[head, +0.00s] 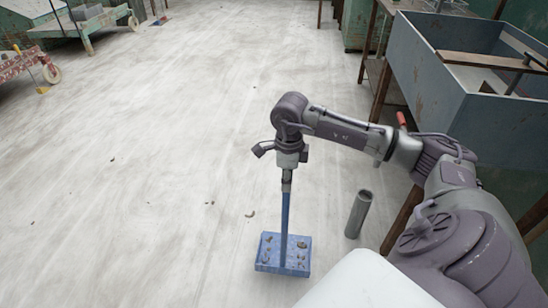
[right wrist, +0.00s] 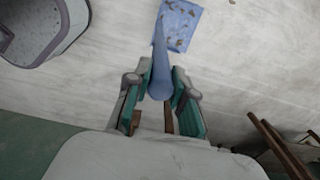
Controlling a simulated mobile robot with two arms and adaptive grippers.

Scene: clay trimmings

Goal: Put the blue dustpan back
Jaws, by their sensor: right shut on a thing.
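The blue dustpan (head: 270,262) has a flat pan and a long upright blue handle. Several small clay trimmings lie on its pan. My right gripper (head: 287,184) points down and is shut on the upper end of the handle. In the right wrist view the handle runs between the fingers (right wrist: 158,97) out to the pan (right wrist: 178,20). I cannot tell whether the pan touches the floor. My left gripper is not in view.
A grey open cylinder (head: 358,215) stands on the floor right of the dustpan. A grey sink-like trough (head: 430,80) on legs is at the right. Green carts (head: 85,25) stand far left. A few trimmings (head: 250,214) lie on the pale floor, otherwise clear at left.

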